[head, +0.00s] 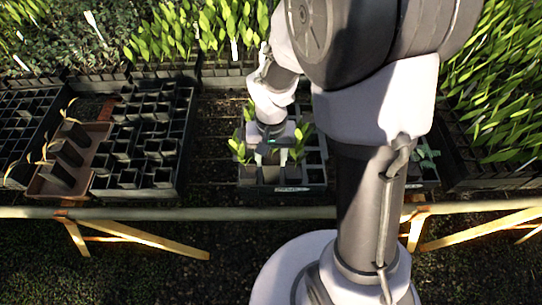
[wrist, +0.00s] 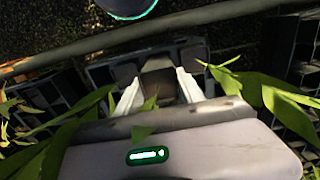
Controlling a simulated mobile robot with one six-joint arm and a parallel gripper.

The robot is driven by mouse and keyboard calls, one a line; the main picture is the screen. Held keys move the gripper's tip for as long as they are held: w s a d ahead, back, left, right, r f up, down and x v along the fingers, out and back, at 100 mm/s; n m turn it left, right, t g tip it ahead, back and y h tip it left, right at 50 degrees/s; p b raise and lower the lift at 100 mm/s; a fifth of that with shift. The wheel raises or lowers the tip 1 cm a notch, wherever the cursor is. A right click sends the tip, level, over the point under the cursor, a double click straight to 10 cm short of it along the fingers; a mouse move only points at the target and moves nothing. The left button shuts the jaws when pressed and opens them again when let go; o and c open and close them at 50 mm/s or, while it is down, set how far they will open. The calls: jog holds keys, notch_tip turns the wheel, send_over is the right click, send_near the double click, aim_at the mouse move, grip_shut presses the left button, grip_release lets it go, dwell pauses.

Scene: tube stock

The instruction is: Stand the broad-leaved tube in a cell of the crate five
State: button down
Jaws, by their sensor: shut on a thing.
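My gripper (head: 270,154) points down over a dark crate (head: 315,187) with a pale label on its front edge, too small to read. The gripper is shut on a dark square tube (head: 270,173), at the crate's front middle. In the wrist view my gripper (wrist: 158,92) has its two pale fingers on either side of the tube (wrist: 158,68). I cannot tell whether the tube's base is inside a cell or just above it. Its leaves are mostly hidden by the gripper. Broad green leaves (head: 239,150) stand left of the gripper, and more (head: 299,143) stand right.
Empty cells show on the crate's right side. A brown tray (head: 95,143) with several tubes of wilted seedlings lies left, among black cell trays (head: 182,130). Dense leafy trays fill the back and right. A pale rail (head: 180,213) runs along the bench front.

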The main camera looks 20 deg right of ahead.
jog(key=shift+f+b, duration=2.65)
jog(key=shift+f, duration=0.6)
jog(key=shift+f, duration=0.25)
jog(key=c, duration=0.7)
grip_release()
jog(key=shift+o, duration=0.2)
notch_tip(320, 180, up, 17)
jog(key=p, duration=0.7)
jog(key=shift+r+p, duration=0.1)
jog(key=shift+p, duration=0.3)
jog(key=shift+r, duration=0.2)
